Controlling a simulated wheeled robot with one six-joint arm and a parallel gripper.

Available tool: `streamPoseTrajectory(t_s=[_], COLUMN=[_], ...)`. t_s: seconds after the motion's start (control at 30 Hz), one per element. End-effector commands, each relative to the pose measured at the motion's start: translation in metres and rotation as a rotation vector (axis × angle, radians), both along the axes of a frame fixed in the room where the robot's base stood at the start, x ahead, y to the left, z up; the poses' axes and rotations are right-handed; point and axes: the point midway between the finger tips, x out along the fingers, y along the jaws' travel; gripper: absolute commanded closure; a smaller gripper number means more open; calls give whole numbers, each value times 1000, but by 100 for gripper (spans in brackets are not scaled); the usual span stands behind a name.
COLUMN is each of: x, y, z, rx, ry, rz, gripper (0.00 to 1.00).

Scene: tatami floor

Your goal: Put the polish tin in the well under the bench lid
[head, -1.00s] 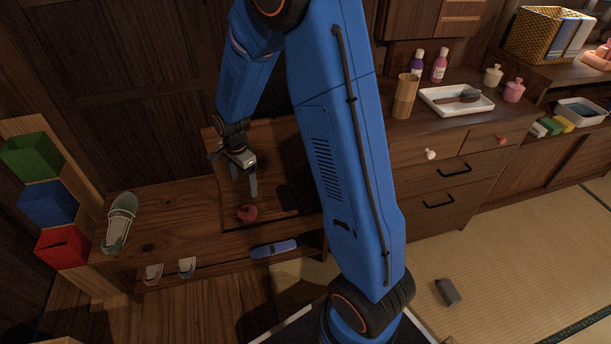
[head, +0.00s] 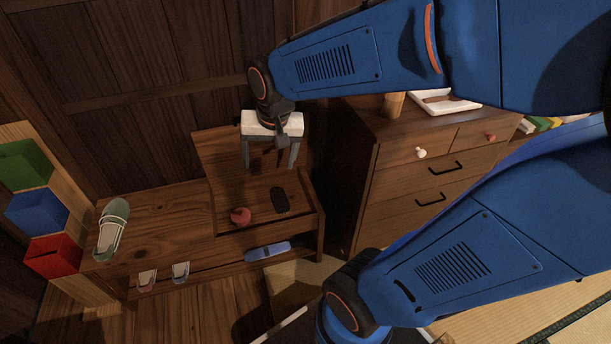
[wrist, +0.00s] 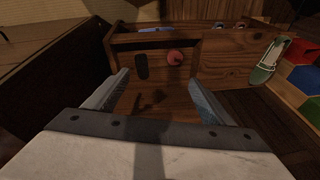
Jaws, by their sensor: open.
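The polish tin, a small round red thing (head: 240,216), sits in the front left part of the open well (head: 262,222) in the wooden bench (head: 165,222). It also shows in the wrist view (wrist: 174,57). A dark oblong thing (head: 279,200) lies right of it, apart from it. The bench lid (head: 222,152) stands raised at the back of the well. My gripper (head: 269,165) is open and empty, above and behind the tin near the lid, touching neither thing. Its two fingers (wrist: 158,78) are spread wide in the wrist view. My gripper hides part of the lid.
A green shoe (head: 112,230) lies on the bench's left end. Green, blue and red bins (head: 53,257) stand further left. A blue item (head: 268,250) and slippers (head: 180,272) are on the shelf below. A drawer chest (head: 400,170) stands close on the right.

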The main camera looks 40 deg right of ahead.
Motion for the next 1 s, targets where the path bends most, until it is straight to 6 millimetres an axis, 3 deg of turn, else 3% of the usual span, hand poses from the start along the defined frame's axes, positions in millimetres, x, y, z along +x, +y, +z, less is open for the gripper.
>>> streamPoseTrajectory(t_s=[0.2, 0.5, 0.7, 1.0], x=[-51, -114, -134, -136], y=[-8, -14, -16, -16], z=[23, 37, 38, 38], rx=[-57, -145, -178, -182], ry=[-59, -122, -138, -140], rz=[171, 389, 460, 472], gripper=[23, 23, 23, 23])
